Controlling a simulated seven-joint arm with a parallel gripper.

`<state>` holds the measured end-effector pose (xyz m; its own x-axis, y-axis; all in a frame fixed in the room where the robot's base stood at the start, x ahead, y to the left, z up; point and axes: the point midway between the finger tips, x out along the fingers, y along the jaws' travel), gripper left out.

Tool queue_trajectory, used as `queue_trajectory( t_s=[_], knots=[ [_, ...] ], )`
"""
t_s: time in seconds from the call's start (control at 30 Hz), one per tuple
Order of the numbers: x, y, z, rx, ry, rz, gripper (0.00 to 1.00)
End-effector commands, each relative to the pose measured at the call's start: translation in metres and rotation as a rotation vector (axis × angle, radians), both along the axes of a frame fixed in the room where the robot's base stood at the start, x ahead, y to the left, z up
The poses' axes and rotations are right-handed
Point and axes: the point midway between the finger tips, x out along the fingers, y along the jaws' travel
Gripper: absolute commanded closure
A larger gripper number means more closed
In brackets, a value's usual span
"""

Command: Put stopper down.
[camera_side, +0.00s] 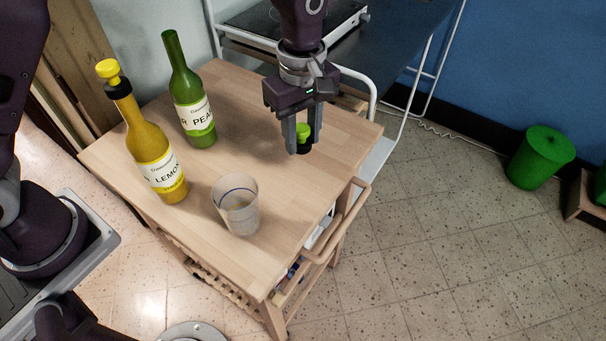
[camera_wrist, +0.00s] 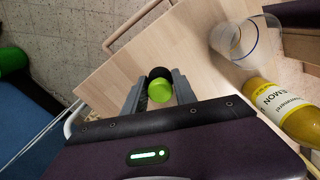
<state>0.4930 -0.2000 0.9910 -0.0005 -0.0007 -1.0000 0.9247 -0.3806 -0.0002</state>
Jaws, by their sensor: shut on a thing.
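The stopper (camera_side: 303,131) has a bright green knob and a black lower part. It is between the two fingers of my gripper (camera_side: 302,138), which is shut on it. The stopper is over the right part of the wooden cart top (camera_side: 262,105); I cannot tell whether its black end touches the wood. In the wrist view the green stopper (camera_wrist: 160,91) sits between the fingertips of my gripper (camera_wrist: 158,92). The green pear bottle (camera_side: 192,100) stands upright at the left, with no stopper on its neck.
A yellow lemon bottle (camera_side: 148,145) with a yellow stopper stands at the cart's left. A clear glass (camera_side: 236,204) stands near the front. The cart's rounded handle (camera_side: 338,222) is at the right. The wood between glass and gripper is clear. A green bin (camera_side: 540,157) is on the floor.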

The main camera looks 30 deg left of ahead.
Motion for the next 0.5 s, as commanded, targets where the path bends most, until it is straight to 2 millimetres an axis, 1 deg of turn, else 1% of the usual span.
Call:
queue_trajectory(
  t_s=[0.07,0.2,0.3,0.43,0.5],
  knots=[
    [-0.004,-0.005,-0.013,0.002,0.002,-0.001,1.0],
    [-0.005,-0.006,-0.048,0.002,0.003,0.001,1.0],
    [-0.004,-0.006,-0.065,0.002,0.001,0.002,1.0],
    [-0.004,-0.006,-0.081,0.002,0.001,0.001,1.0],
    [-0.004,-0.006,-0.095,0.002,0.002,0.0,1.0]
  ],
)
